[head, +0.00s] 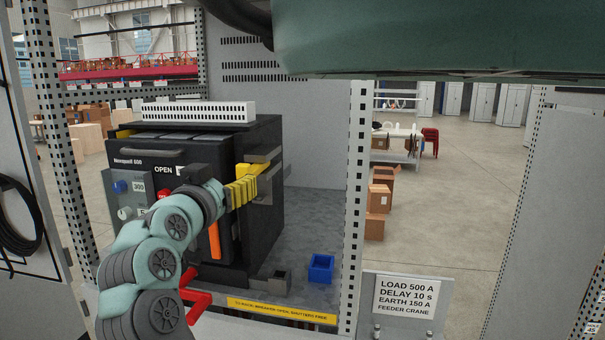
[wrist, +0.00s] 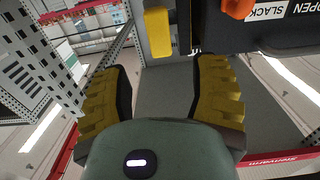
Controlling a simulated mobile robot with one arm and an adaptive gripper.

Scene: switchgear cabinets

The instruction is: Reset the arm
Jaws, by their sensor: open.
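My gripper (head: 241,192) is in front of the right part of a black breaker unit (head: 262,145) in the cabinet. In the wrist view its two yellow-and-black fingers (wrist: 162,88) stand wide apart with nothing between them. A yellow block (wrist: 158,32) lies beyond the fingertips in the wrist view, apart from them. An orange lever (head: 214,240) hangs on the unit's front below my gripper; an orange part (wrist: 237,8) also shows at the top of the wrist view. My arm covers part of the unit's front panel.
A blue open box (head: 321,268) and a small dark grey box (head: 275,284) stand on the cabinet floor, right of the unit. A perforated post (head: 357,200) and a yellow-labelled front edge (head: 282,311) bound the bay. A load sign (head: 405,299) is at lower right. Red bars (head: 196,305) lie near my arm.

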